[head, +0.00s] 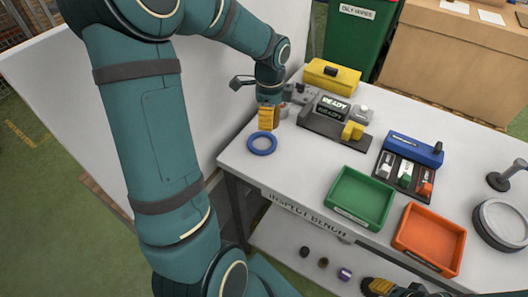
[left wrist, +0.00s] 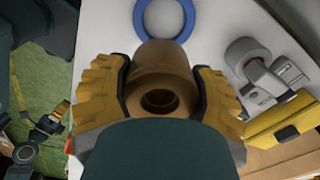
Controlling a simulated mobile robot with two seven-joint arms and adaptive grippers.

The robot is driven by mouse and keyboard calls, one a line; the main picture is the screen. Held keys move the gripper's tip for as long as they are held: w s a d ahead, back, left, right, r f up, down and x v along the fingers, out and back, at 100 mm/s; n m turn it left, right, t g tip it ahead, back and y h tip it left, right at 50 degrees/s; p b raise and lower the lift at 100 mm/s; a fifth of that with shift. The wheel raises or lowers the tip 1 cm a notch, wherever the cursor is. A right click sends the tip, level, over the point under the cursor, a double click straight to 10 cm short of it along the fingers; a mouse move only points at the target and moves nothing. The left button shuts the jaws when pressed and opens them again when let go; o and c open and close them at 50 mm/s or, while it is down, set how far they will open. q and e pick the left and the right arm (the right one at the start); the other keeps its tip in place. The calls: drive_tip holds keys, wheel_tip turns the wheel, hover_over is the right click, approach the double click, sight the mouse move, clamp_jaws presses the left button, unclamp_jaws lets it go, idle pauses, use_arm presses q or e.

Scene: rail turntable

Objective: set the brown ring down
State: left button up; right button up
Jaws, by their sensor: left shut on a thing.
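A brown ring-like piece with a dark round hole (left wrist: 160,62) is between the yellow fingers of my left gripper (left wrist: 161,92), which is shut on it. In the head view my left gripper (head: 268,117) points down over the far left part of the inspection bench (head: 310,165); the brown piece is largely hidden there. Whether it touches the bench top I cannot tell. A blue ring (head: 262,152) lies flat on the bench just in front of the gripper; it also shows in the left wrist view (left wrist: 192,30). My right gripper (head: 383,287) is partly visible at the bottom edge.
A grey device with a READY display (head: 332,108) stands just right of the left gripper, with a yellow box (head: 332,75) behind. Green tray (head: 360,197) and orange tray (head: 430,236) stand at the front. Bench top between blue ring and green tray is clear.

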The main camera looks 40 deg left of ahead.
sight(262, 145)
use_arm(q)
drive_tip(key=shift+s+a+n+b, duration=0.2)
drive_tip(key=shift+a, duration=0.25)
drive_tip(key=shift+s+a+n+b, duration=0.15)
drive_tip(key=shift+a+n, duration=0.05)
drive_tip(key=shift+a, duration=0.25)
drive_tip(key=shift+a+f, duration=0.1)
drive_tip(key=shift+f, duration=0.25)
wheel_tip(262, 145, down, 9)
drive_tip(key=shift+r+b, duration=0.1)
drive_tip(key=shift+b, duration=1.15)
use_arm(e)
wheel_tip(262, 145, down, 4)
drive_tip(key=shift+w+r, duration=0.1)
use_arm(q)
drive_tip(key=shift+f, duration=0.3)
drive_tip(key=o, duration=1.3)
drive_tip(key=shift+s+f, duration=0.1)
drive_tip(key=shift+o, duration=0.4)
use_arm(e)
drive_tip(key=shift+f, duration=0.2)
use_arm(q)
drive_tip(key=shift+r, duration=0.35)
wheel_tip(262, 145, up, 12)
drive_tip(key=p, duration=0.3)
use_arm(e)
drive_tip(key=r, duration=0.3)
drive_tip(key=shift+s+r, duration=0.15)
drive_tip(key=shift+s, duration=0.15)
